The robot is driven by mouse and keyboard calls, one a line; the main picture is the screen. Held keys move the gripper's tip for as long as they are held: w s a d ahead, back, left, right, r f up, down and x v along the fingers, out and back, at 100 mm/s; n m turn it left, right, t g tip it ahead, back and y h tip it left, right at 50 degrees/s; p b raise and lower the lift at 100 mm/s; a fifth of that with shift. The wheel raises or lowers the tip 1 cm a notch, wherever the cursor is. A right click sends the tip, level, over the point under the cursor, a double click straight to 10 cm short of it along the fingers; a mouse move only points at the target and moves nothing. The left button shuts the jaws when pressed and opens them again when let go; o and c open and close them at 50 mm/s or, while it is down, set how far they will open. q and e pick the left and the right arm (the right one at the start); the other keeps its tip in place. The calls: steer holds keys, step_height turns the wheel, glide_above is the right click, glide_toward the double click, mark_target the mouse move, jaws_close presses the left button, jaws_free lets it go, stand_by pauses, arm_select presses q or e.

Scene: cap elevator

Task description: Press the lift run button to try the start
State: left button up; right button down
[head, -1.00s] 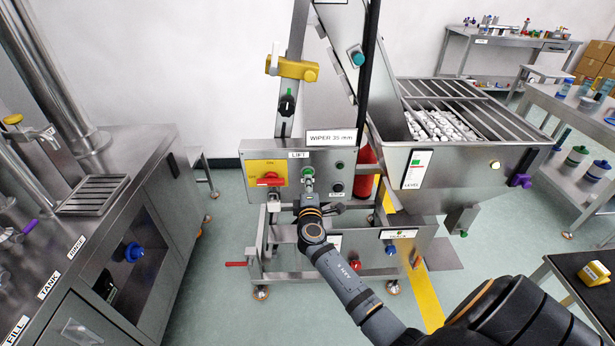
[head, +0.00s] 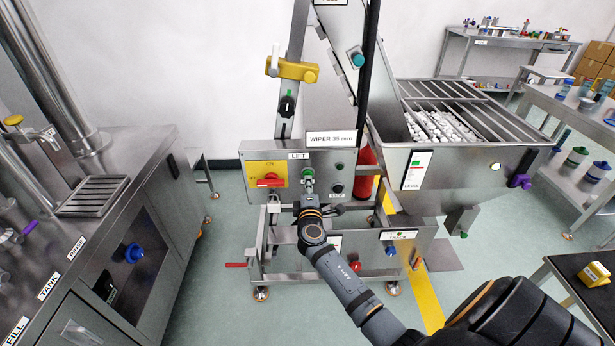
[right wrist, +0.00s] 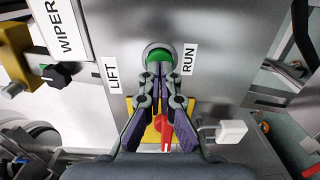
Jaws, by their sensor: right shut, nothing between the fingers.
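The lift control panel (head: 256,156) is a grey box with a LIFT label in the middle of the head view. The green run button (right wrist: 159,57) sits in a metal ring beside the RUN label (right wrist: 189,58) in the right wrist view. It also shows in the head view (head: 308,171). My right gripper (right wrist: 160,70) is shut and empty, its fingertips at the lower edge of the green button. They appear to touch it or nearly so; the exact gap cannot be told. My left gripper is not in view.
A red switch (head: 269,180) on a yellow plate sits left of the button. A hopper (head: 470,150) of white caps stands at the right, and a steel counter (head: 140,150) at the left. A red-handled lever (head: 236,265) sticks out below.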

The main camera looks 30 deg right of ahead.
steer(key=shift+b+x, duration=0.5)
steer(key=shift+x, duration=0.35)
stand_by(0.8)
steer(key=v, duration=0.5)
steer(key=shift+s+a+p, duration=0.15)
steer(key=shift+s+p, duration=0.1)
steer(key=shift+p, duration=0.05)
stand_by(0.3)
steer(key=shift+f, duration=0.1)
stand_by(0.6)
